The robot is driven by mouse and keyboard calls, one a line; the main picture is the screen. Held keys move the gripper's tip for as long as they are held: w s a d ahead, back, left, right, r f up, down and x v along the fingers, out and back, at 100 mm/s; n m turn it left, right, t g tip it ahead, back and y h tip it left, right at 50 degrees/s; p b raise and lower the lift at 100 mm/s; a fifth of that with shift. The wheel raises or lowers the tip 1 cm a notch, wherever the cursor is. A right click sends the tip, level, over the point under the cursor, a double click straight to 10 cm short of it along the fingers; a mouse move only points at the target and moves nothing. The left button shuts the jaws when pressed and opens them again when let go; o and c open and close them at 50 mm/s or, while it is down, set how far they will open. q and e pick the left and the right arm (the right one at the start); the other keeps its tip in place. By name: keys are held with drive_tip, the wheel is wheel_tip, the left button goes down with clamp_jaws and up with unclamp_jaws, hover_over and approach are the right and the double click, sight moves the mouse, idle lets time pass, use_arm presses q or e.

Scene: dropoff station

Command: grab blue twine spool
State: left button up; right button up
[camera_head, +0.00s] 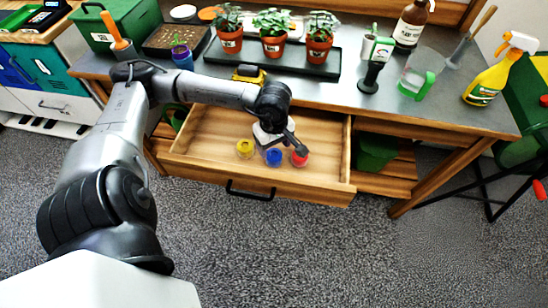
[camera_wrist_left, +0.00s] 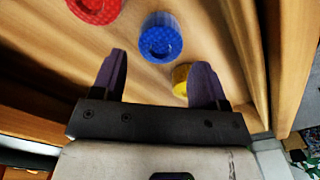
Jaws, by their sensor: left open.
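The blue twine spool (camera_head: 274,157) stands in the open wooden drawer (camera_head: 214,167), between a yellow spool (camera_head: 245,148) and a red spool (camera_head: 299,158). My left gripper (camera_head: 285,148) is above the drawer, close over the blue and red spools. In the left wrist view my left gripper (camera_wrist_left: 158,82) is open and empty, its two dark fingers apart. There the blue spool (camera_wrist_left: 160,38) is beyond the fingertips, roughly centred between them. The red spool (camera_wrist_left: 95,8) is at the top left edge, and the yellow spool (camera_wrist_left: 180,80) is partly hidden by the right finger.
The drawer's front wall and black handle (camera_head: 250,190) face me. Above is a grey bench with potted plants on a black tray (camera_head: 285,63), a green-bottomed beaker (camera_head: 417,82) and a yellow spray bottle (camera_head: 490,80). A green bin (camera_head: 376,150) sits on the shelf right of the drawer.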

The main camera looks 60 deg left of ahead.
sight(274, 154)
use_arm(q)
wheel_tip(274, 154, down, 5)
drive_tip(key=shift+d+r+b, duration=0.1)
drive_tip(key=shift+d+b, duration=0.05)
drive_tip(key=shift+b, duration=0.85)
drive_tip(key=shift+c, duration=0.4)
drive_tip(key=c, duration=0.6)
